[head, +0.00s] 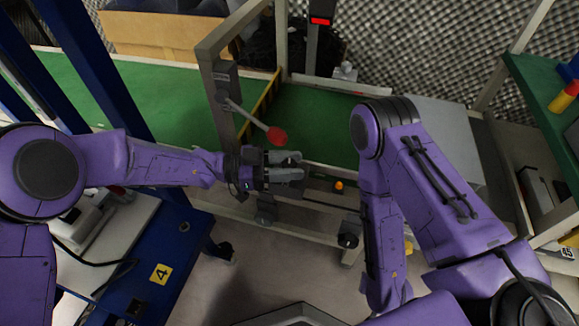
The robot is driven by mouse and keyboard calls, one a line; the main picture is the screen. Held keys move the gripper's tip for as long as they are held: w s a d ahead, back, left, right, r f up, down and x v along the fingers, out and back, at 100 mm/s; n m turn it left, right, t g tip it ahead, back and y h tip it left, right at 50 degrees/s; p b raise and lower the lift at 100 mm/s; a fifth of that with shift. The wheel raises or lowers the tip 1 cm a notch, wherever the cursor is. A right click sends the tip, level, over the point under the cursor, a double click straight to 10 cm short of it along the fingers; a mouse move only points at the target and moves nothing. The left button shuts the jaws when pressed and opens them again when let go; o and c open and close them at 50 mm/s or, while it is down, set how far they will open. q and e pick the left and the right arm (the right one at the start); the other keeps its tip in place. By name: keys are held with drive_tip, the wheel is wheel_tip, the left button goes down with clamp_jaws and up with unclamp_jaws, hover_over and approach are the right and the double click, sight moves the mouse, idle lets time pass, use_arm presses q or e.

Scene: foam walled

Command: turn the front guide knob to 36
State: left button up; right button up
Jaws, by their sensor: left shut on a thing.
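My left gripper (298,167) reaches in from the left to the near edge of the green conveyor (315,125). Its fingers are shut on a small part at the front rail, taken as the front guide knob. The fingers cover that part, so its dial and any number cannot be read. A black knob with a pale mark (348,239) sits lower on the conveyor frame, to the right and apart from the gripper.
A red-tipped lever (276,135) hangs from the grey upright frame just above my left gripper. A small orange knob (339,185) sits right of the fingers. A blue bench (165,255) stands at lower left. Open floor lies below the conveyor.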

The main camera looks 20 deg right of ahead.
use_arm(q)
drive_tip(key=shift+m+g, duration=0.4)
drive_tip(key=shift+g, duration=0.1)
drive_tip(key=o, duration=0.9)
drive_tip(key=shift+o, duration=0.2)
